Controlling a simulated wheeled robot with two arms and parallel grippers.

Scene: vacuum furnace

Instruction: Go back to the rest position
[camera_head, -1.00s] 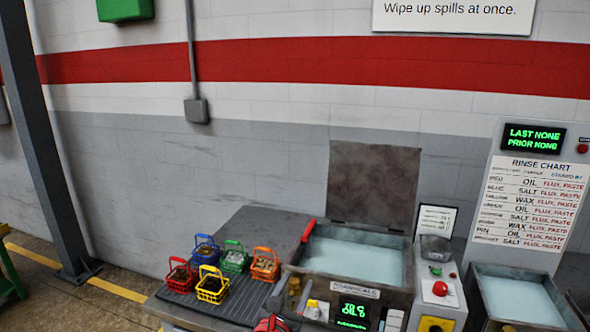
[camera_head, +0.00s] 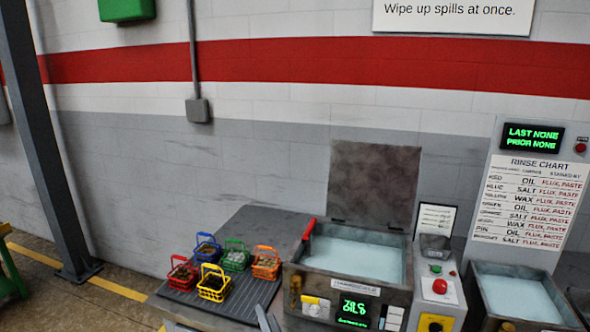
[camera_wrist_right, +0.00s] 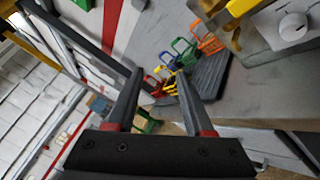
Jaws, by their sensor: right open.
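My right gripper (camera_head: 268,318) shows only as two dark fingertips at the bottom edge of the head view, in front of the bench. In the right wrist view, my right gripper (camera_wrist_right: 159,82) has its fingers spread apart with nothing held between them. Beyond the fingers are small coloured baskets. My left gripper is in neither view.
Red (camera_head: 183,271), blue (camera_head: 207,246), green (camera_head: 236,256), yellow (camera_head: 213,283) and orange (camera_head: 266,263) baskets stand on a dark ribbed mat (camera_head: 250,297). Right of them is an open-lidded tank (camera_head: 352,258) with a red handle. A second tank (camera_head: 517,299) stands further right.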

